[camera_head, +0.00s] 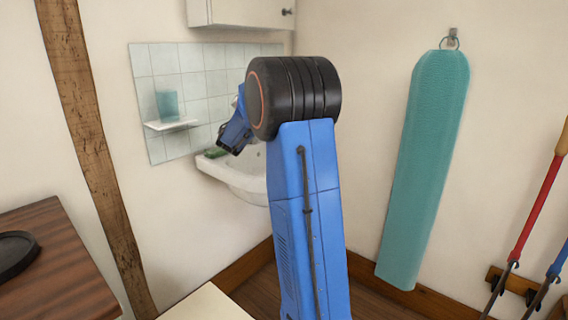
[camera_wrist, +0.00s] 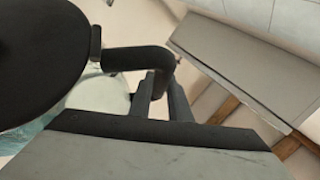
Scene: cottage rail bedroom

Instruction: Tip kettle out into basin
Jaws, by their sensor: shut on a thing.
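The basin (camera_head: 240,178) is white and fixed to the wall in the head view, partly hidden behind my blue arm. In the wrist view, the kettle (camera_wrist: 38,55) is a dark, rounded body at the left, with a black handle (camera_wrist: 135,58) reaching right. My gripper (camera_wrist: 163,88) is shut on that handle. The kettle looks tilted in the wrist view, but its spout and contents are not visible. A pale rounded surface (camera_wrist: 98,94) shows behind it; I cannot tell if it is the basin. The kettle is hidden in the head view.
A teal cup (camera_head: 167,104) stands on a small wall shelf (camera_head: 171,124) left of the basin. A white cabinet (camera_head: 240,12) hangs above. A wooden surface (camera_head: 55,265) with a dark round tray (camera_head: 16,254) is at left. A teal ironing-board-like panel (camera_head: 423,165) hangs at right.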

